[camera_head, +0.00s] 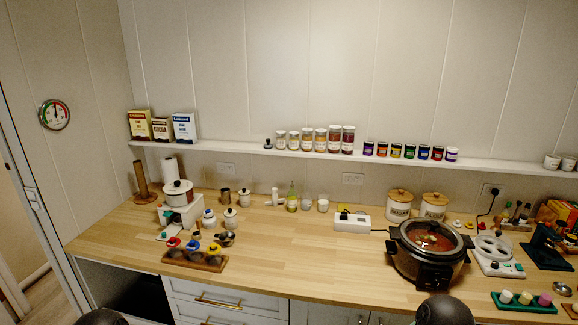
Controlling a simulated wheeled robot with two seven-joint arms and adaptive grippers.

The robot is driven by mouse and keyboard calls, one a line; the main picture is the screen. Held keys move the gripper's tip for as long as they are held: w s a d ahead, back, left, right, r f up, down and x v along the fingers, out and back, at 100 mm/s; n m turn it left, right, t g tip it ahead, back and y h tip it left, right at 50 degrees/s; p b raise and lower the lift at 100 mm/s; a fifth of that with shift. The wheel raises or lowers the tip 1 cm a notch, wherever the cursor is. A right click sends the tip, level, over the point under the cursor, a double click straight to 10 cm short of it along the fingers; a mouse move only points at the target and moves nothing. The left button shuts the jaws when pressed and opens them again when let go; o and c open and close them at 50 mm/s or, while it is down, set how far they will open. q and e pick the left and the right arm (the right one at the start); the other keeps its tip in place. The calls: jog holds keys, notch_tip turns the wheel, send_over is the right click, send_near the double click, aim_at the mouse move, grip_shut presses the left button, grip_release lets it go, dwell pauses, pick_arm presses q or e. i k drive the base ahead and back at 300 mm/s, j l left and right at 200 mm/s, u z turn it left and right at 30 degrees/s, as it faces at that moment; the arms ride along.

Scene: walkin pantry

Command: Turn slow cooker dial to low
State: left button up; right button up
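The slow cooker (406,262) is a black oval pot with a clear lid (432,236) and reddish food showing through it. It stands on the wooden counter at the right, near the front edge. Its front control panel (437,275) faces me, low on the body. The dial is too small and dark for me to read its setting. Neither gripper shows. Only dark rounded parts of my own arms show at the bottom edge, and the right one is just in front of and below the cooker.
A white power strip (352,222) is left of the cooker, and a white appliance (497,262) stands close on its right. A green tray (524,306) of small cups is at the front right. The counter's middle (300,258) is clear. A shelf (330,155) runs along the wall.

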aim_at(435, 282)
jog(key=z, duration=1.3)
